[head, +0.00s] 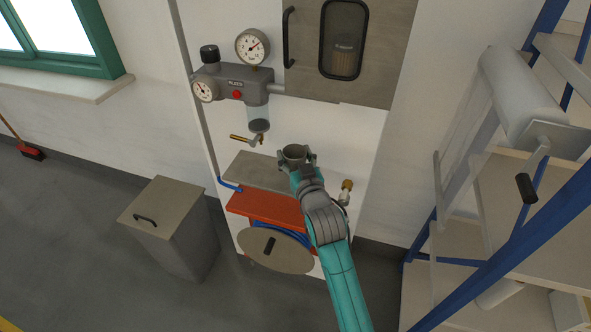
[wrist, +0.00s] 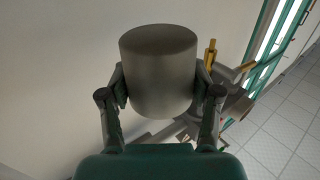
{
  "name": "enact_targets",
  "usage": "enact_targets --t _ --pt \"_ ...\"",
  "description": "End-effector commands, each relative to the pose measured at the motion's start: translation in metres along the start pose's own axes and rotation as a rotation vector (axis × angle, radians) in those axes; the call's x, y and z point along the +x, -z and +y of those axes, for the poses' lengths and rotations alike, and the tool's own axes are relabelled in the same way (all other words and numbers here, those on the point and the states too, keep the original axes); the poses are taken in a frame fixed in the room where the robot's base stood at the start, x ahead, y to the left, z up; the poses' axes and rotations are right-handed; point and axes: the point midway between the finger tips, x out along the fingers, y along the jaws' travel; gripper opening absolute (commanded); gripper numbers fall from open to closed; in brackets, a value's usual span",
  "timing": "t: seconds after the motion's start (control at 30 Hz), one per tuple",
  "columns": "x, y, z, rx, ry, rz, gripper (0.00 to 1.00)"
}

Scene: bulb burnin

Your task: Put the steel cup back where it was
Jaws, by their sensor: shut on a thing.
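The steel cup (head: 294,150) is a small grey cylinder held by my gripper (head: 297,163) in front of the white panel. In the head view its open top faces up toward the camera. In the wrist view the cup (wrist: 160,75) fills the space between the two fingers of my gripper (wrist: 160,95), which press on its sides. The cup is clear of the grey shelf (head: 258,172) in the picture, though I cannot tell its exact height above it. No mark of the cup's earlier place is plain to see.
A filter unit with gauges (head: 235,85) and a brass-handled valve (head: 247,139) sits upper left of the cup. A cabinet with a window (head: 380,45) hangs above. A brass fitting (head: 347,186) is to the right. A lidded bin (head: 165,215) and blue-framed rack (head: 500,235) flank the panel.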

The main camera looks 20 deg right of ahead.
Motion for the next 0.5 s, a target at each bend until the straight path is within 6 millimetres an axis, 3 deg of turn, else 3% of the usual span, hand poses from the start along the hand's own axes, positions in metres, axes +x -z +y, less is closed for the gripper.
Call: enact_targets --t 0.5 --pt "0.0 -0.045 0.0 -0.001 0.0 0.0 0.23"
